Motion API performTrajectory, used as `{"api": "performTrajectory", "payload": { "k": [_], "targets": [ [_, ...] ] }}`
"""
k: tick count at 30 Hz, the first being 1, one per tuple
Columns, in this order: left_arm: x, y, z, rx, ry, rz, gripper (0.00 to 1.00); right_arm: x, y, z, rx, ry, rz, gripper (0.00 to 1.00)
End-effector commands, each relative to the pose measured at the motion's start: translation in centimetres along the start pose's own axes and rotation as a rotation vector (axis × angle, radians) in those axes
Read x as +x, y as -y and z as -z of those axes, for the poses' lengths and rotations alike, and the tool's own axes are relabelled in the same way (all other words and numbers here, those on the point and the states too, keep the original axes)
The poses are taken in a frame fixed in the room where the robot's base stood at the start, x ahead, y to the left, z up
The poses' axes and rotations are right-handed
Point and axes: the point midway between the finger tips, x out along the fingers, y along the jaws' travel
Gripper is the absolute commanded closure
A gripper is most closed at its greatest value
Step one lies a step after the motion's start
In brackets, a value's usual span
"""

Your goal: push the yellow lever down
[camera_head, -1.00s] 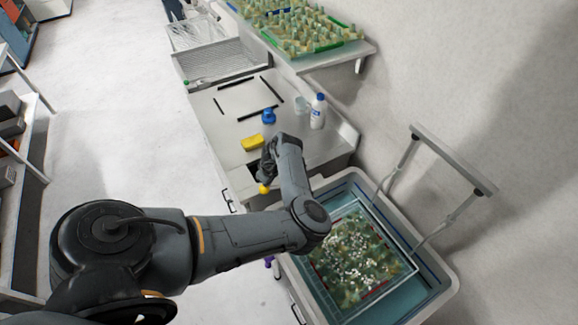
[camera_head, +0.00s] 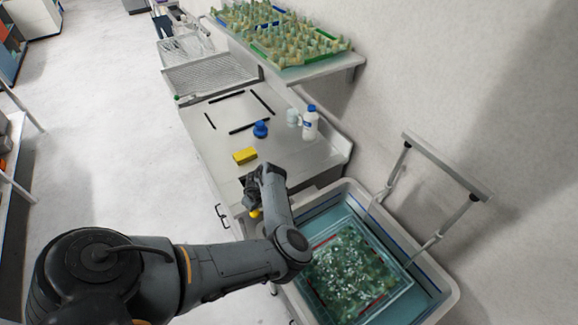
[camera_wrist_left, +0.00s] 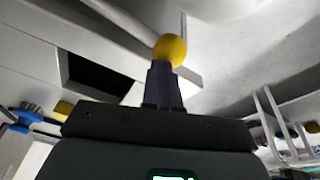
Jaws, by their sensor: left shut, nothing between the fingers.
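The yellow lever shows as a round yellow knob (camera_head: 254,213) at the counter's front edge, near the tub in the head view. In the left wrist view the knob (camera_wrist_left: 170,48) is just beyond the dark fingertips. My left gripper (camera_head: 251,199) is shut and empty, with its tips at or right against the knob. In the left wrist view its closed fingers (camera_wrist_left: 163,72) overlap the knob's lower edge; firm contact is hard to tell. The lever's shaft is mostly hidden. My right gripper is in neither view.
A yellow sponge (camera_head: 245,155), a blue-topped item (camera_head: 261,129) and a white bottle (camera_head: 310,123) stand on the steel counter (camera_head: 215,145). A water tub (camera_head: 448,285) with a raised frame (camera_head: 447,165) is at the right. Egg trays (camera_head: 283,40) lie on a wall shelf.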

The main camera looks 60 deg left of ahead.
Motion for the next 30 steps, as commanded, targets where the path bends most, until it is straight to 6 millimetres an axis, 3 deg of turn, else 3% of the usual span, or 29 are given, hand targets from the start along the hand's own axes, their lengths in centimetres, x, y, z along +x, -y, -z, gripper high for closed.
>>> {"api": "performTrajectory", "payload": {
  "k": [8, 15, 17, 30],
  "targets": [
    [-0.8, -0.3, 0.2, 0.0, 0.0, -0.001, 1.0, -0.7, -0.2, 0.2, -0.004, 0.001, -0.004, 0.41],
    [-4.0, -2.0, 0.8, 0.007, 0.0, -0.003, 1.0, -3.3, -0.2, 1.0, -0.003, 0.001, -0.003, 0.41],
    [-4.4, -1.6, 0.7, 0.004, -0.002, -0.001, 1.0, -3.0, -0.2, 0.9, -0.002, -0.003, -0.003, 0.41],
    [-11.2, 0.9, 1.5, 0.004, -0.001, -0.003, 1.0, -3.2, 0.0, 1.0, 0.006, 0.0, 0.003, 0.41]
  ]
}}
